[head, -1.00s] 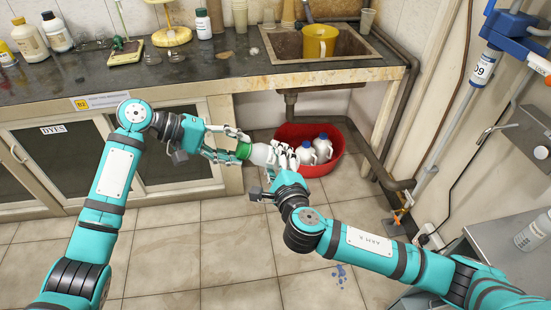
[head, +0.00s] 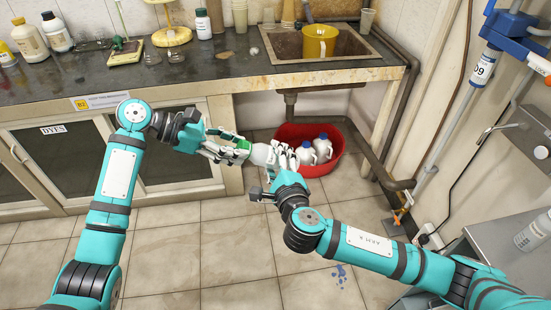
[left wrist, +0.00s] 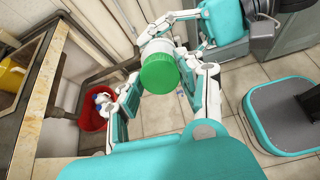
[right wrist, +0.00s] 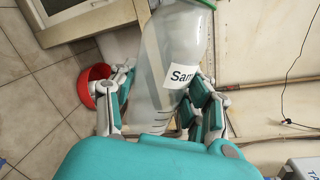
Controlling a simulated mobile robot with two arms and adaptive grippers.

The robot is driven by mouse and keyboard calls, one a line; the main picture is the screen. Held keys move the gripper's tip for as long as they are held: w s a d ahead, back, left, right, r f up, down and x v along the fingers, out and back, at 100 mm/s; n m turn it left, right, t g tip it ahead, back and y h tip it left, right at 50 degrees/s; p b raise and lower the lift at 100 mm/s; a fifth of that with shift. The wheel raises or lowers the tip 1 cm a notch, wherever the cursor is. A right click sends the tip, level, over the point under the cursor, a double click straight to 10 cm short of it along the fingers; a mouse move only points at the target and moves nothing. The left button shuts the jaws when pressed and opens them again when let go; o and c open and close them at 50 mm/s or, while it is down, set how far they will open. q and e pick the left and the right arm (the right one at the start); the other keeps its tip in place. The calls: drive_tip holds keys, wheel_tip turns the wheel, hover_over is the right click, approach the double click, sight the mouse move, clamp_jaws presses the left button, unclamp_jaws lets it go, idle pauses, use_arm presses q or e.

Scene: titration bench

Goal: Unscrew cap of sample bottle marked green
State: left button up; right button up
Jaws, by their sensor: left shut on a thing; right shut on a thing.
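The sample bottle (head: 259,155) is whitish and translucent, held lying roughly sideways in the air between my two grippers. Its green cap (head: 243,145) points toward my left gripper (head: 236,151), whose fingers are shut around the cap. In the left wrist view the cap (left wrist: 160,74) shows end-on between the fingers. My right gripper (head: 280,160) is shut on the bottle's body. In the right wrist view the bottle (right wrist: 160,45) is between the fingers, with a label (right wrist: 182,76) reading "Sam", the rest hidden. I cannot tell how loose the cap is.
A red tub (head: 332,166) with white jugs (head: 322,148) stands on the floor behind the right gripper, under the sink. The dark bench (head: 130,80) with bottles and a yellow mug (head: 320,42) runs along the back.

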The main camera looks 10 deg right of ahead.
use_arm(q)
drive_tip(key=o, duration=1.1)
drive_tip(key=m, duration=1.7)
